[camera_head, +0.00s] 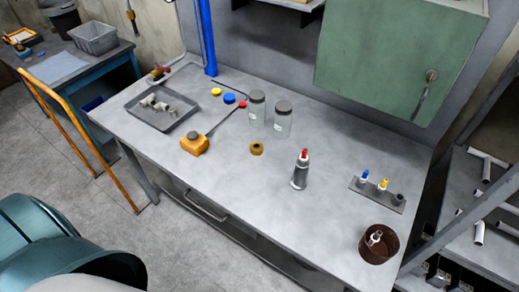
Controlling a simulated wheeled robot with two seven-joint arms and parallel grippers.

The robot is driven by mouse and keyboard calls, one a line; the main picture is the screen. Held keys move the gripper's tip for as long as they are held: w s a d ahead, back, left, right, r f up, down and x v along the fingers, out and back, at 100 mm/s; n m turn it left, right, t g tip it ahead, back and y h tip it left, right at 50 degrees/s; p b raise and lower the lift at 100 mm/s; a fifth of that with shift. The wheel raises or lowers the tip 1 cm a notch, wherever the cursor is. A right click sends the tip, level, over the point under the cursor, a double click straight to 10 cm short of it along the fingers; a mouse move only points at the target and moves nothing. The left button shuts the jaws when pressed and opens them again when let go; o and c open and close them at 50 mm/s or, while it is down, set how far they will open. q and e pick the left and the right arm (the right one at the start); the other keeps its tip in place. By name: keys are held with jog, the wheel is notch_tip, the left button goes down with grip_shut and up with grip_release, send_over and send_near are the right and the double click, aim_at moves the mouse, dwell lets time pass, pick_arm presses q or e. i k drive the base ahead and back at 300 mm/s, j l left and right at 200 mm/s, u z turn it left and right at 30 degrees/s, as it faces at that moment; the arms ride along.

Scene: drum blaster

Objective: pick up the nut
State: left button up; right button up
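The nut (257,148) is a small brass-coloured piece with a dark hole. It lies near the middle of the grey metal workbench (235,185), apart from its neighbours. An orange block-like item with a grey knob (195,144) stands to its left. Two lidded glass jars (257,107) stand behind it. A grey bottle with a red tip (300,170) stands to its right. Neither of my grippers is in view, and nothing covers the nut.
A grey tray (135,118) with several metal parts is on the bench's left. A small rack (377,193) and a brown round container (367,249) are on the right. A green cabinet (395,50) hangs behind. The bench around the nut and before it is clear.

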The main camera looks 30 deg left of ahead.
aim_at(256, 151)
jog(key=j, duration=0.65)
jog(key=k+j+z, duration=0.15)
jog(key=j, duration=1.1)
jog(key=k+j+z, duration=0.1)
jog(key=j, duration=0.5)
